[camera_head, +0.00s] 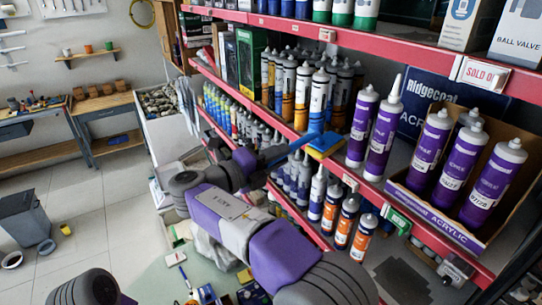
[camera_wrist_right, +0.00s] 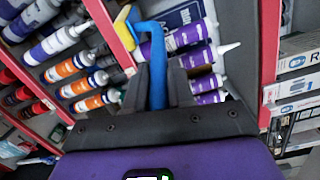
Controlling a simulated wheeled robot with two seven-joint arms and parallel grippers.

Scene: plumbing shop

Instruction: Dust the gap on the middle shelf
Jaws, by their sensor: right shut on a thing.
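My right gripper (camera_head: 268,157) is shut on the blue handle of a duster (camera_head: 324,142); its yellow-edged head is at the front of the middle shelf (camera_head: 291,131). In the right wrist view the blue handle (camera_wrist_right: 157,75) stands between the fingers (camera_wrist_right: 158,92), with the yellow head at its far end. The head is in front of the gap between grey-and-orange tubes (camera_head: 318,95) on the left and two upright purple tubes (camera_head: 382,135) on the right. I cannot tell whether it touches the shelf. My left gripper is out of view.
A Ridgecoat acrylic box (camera_head: 440,215) with several purple tubes stands right of the gap. Orange tubes (camera_head: 346,218) stand on the shelf below. The upper shelf (camera_head: 400,48), with a sold-out sign (camera_head: 482,75), overhangs. Open floor (camera_head: 110,190) lies left.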

